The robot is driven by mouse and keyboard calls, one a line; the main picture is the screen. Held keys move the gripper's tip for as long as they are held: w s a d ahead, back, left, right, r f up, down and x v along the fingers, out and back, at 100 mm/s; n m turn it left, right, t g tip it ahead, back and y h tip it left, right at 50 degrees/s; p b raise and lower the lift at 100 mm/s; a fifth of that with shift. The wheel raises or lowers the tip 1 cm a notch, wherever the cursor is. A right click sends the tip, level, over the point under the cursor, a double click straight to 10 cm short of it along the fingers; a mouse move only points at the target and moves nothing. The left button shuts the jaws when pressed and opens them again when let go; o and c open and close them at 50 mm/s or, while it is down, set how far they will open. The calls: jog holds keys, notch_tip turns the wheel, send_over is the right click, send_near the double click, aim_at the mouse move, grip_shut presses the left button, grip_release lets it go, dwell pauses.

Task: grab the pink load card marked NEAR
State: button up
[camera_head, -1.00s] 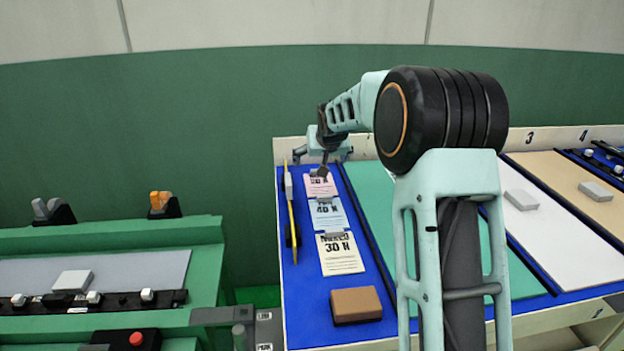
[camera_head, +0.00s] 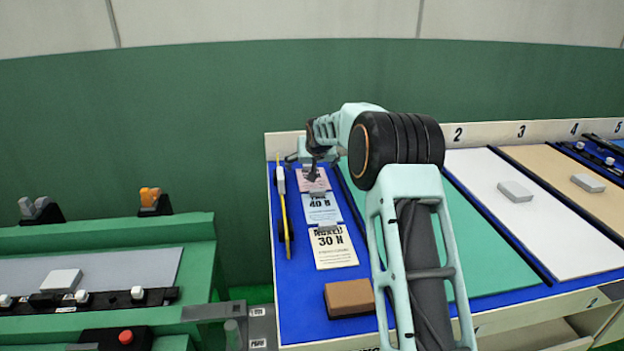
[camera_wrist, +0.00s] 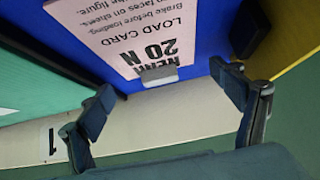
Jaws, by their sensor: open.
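The pink load card (camera_wrist: 135,32) lies on the blue table surface in the wrist view, its print reading NEAR 20 N and LOAD CARD upside down. A grey tab (camera_wrist: 159,75) sits at its edge by the NEAR print. In the head view the pink card (camera_head: 312,183) is the farthest of a column of cards, partly hidden by my gripper. My gripper (camera_wrist: 168,112) is open, its two fingers apart on either side of the grey tab, with nothing between the tips. In the head view my gripper (camera_head: 312,172) is over the far end of the card.
A blue 40 N card (camera_head: 322,208) and a cream 30 N card (camera_head: 333,247) lie nearer. A brown block (camera_head: 349,298) is in front. A yellow stick (camera_head: 286,215) lies left, and a green panel (camera_head: 490,245) right. A pale back rail (camera_wrist: 190,110) borders the table.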

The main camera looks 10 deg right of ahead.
jog(key=shift+s, duration=0.1)
jog(key=c, duration=2)
jog(key=shift+o, duration=0.2)
